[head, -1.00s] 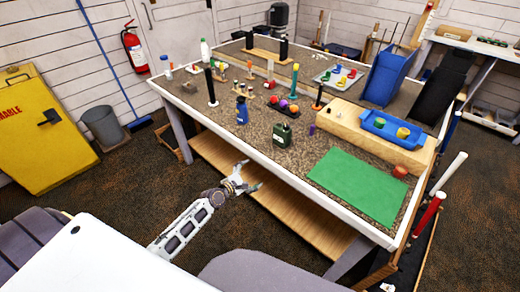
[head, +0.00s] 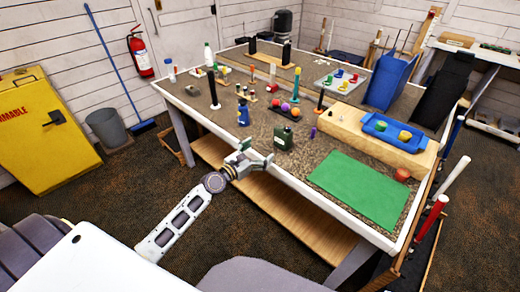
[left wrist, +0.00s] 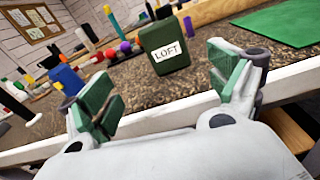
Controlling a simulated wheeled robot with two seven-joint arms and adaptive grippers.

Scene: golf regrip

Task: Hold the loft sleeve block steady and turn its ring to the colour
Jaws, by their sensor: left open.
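The loft sleeve block (head: 283,138) is a dark green block standing upright near the front edge of the bench. In the left wrist view the block (left wrist: 163,47) carries a white LOFT label facing me and has a dark top piece. My left gripper (head: 256,154) is just in front of the bench edge, short of the block. In the left wrist view the gripper (left wrist: 165,88) is open and empty, its green pads on either side of the block's line, not touching it. The ring's colours cannot be made out. My right gripper is not in view.
The bench's white front edge (left wrist: 205,98) lies between my left gripper and the block. A blue bottle-like item (head: 243,112) and a tray of coloured balls (head: 286,108) stand near the block. A green mat (head: 360,186) lies right of it; a wooden block (head: 345,128) is behind.

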